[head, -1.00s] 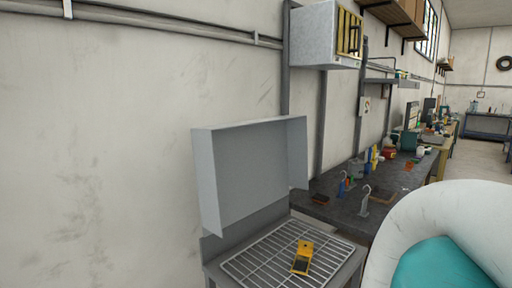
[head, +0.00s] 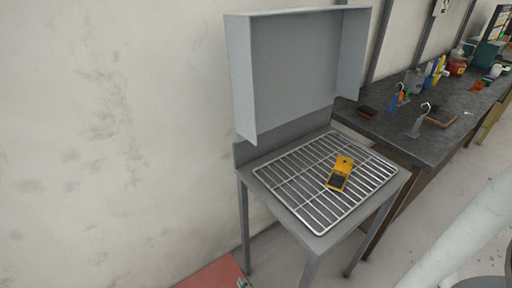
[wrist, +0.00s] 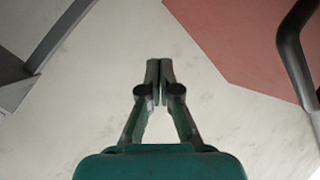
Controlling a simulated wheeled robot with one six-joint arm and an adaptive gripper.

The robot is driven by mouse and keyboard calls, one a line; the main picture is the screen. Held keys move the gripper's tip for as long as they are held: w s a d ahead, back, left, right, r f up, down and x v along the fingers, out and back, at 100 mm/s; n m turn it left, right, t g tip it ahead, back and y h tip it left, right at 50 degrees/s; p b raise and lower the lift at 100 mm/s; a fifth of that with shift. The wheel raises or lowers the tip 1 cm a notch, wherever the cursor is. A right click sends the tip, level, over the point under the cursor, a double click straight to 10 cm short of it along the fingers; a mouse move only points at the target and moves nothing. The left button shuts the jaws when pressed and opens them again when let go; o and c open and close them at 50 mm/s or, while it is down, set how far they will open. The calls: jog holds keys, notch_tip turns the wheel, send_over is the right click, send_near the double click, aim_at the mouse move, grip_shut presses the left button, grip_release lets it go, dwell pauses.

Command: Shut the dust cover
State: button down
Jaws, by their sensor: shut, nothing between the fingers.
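The dust cover (head: 292,72) is a grey box-like lid. It stands raised and open at the back of a grey metal stand (head: 243,153), its hollow side facing out over the wire rack (head: 290,205). A small yellow and black object (head: 341,173) lies on the rack below the open cover. My gripper (wrist: 159,66) is in the wrist view, with its dark green fingers shut together and empty. It points over a pale surface, apart from the cover. The head view does not show the gripper.
A dark workbench (head: 424,135) with tools and bottles runs along the wall right of the stand. A red object (head: 215,275) is on the floor by the stand's legs; a reddish surface (wrist: 250,45) shows in the wrist view. The wall (head: 100,130) left of the stand is bare.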

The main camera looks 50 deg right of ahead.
jog(key=w+d+g+h, duration=0.1)
jog(key=w+d+h, duration=0.3)
jog(key=w, duration=0.6)
jog(key=m+g+h, duration=0.8)
jog(key=m+g, duration=0.3)
jog(key=g, duration=0.8)
send_near(256, 45)
jog(key=w+d, duration=0.2)
jog(key=shift+t, duration=0.3)
jog(key=x, duration=1)
jog(key=shift+s+f, duration=0.1)
jog(key=shift+f, duration=0.25)
jog(key=shift+s, duration=0.1)
